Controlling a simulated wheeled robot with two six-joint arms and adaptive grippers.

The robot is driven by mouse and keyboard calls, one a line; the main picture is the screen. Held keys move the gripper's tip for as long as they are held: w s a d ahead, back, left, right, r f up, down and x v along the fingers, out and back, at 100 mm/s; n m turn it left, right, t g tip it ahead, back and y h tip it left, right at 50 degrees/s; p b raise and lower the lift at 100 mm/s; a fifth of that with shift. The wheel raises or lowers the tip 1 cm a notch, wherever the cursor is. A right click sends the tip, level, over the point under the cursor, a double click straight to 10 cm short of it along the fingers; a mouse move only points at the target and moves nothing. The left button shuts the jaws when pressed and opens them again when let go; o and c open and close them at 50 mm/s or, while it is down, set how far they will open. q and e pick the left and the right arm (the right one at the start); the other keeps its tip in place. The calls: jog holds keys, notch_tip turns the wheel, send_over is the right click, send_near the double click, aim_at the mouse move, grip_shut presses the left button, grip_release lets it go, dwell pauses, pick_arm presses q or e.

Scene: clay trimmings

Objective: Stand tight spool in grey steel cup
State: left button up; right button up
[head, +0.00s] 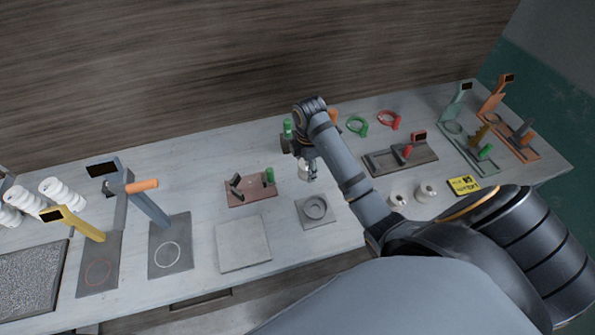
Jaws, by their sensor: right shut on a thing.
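My right gripper (303,154) points down over the table, shut on a small pale spool (306,172). The gripper hides the spool's upper part. The spool is up and to the left of a square grey block with a round recess (316,209), which looks like the steel cup, and apart from its recess as far as I can tell. Two similar small pale spools stand to the right, one nearer the middle (398,198) and one beside it (426,191). My left gripper is not in view.
A reddish plate with black and green levers (250,190) and a bare pale square plate (243,244) lie left of the block. A dark tray with a red piece (400,159) and a yellow label (463,185) lie right. Grey (148,205) and yellow (84,224) stands rise far left.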

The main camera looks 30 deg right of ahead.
jog(key=w+f, duration=0.3)
jog(key=w, duration=0.2)
jog(key=w+d+f+p, duration=0.1)
jog(key=w+f, duration=0.1)
jog(key=shift+w+d+f, duration=0.1)
jog(key=shift+w+f, duration=0.05)
jog(key=shift+f, duration=0.15)
jog(key=shift+w+d+f, duration=0.1)
jog(key=shift+w+f, duration=0.05)
jog(key=shift+f, duration=0.15)
jog(key=shift+w+f, duration=0.2)
jog(key=shift+f, duration=0.05)
jog(key=shift+w+d+f, duration=0.1)
jog(key=shift+w+f, duration=0.1)
jog(key=shift+f, duration=0.05)
notch_tip(320, 180, down, 3)
jog(key=shift+r, duration=0.2)
jog(key=shift+f, duration=0.3)
jog(key=o, duration=1.2)
jog(key=shift+s, duration=0.1)
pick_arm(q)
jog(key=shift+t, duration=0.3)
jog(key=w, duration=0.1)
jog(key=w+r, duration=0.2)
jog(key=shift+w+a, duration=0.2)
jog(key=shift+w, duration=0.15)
pick_arm(e)
jog(key=shift+o, duration=0.7)
